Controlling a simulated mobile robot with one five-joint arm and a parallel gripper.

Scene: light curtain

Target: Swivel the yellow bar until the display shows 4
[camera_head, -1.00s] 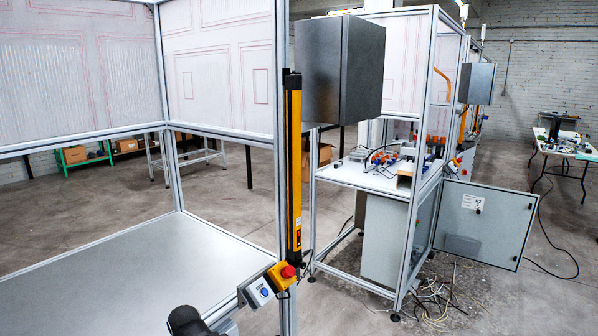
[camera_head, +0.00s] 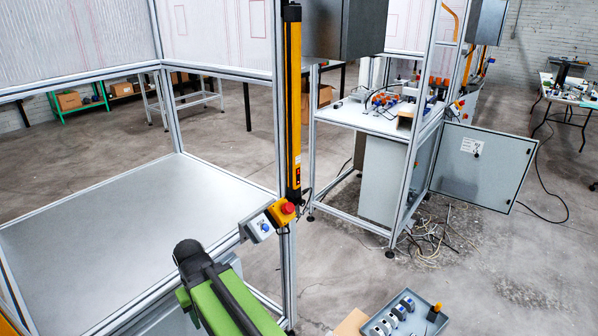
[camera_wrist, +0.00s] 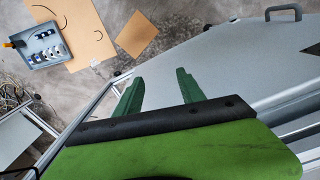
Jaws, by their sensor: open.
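The yellow bar (camera_head: 294,100) stands upright on the aluminium post in the middle of the head view, with black end sections. Any display on it is too small to read. My gripper (camera_wrist: 158,77) shows in the wrist view with its two green fingers apart and nothing between them. It is over the grey surface of a work table, and the bar does not show in that view. In the head view my green and black arm rises at the bottom, left of the bar and apart from it; the fingers cannot be made out there.
A red emergency button on a yellow box (camera_head: 283,211) and a grey button box (camera_head: 258,226) sit just below the bar. The framed table top (camera_head: 110,230) is bare. A grey tray of parts (camera_head: 405,315) lies low at right. An open cabinet door (camera_head: 483,165) stands beyond.

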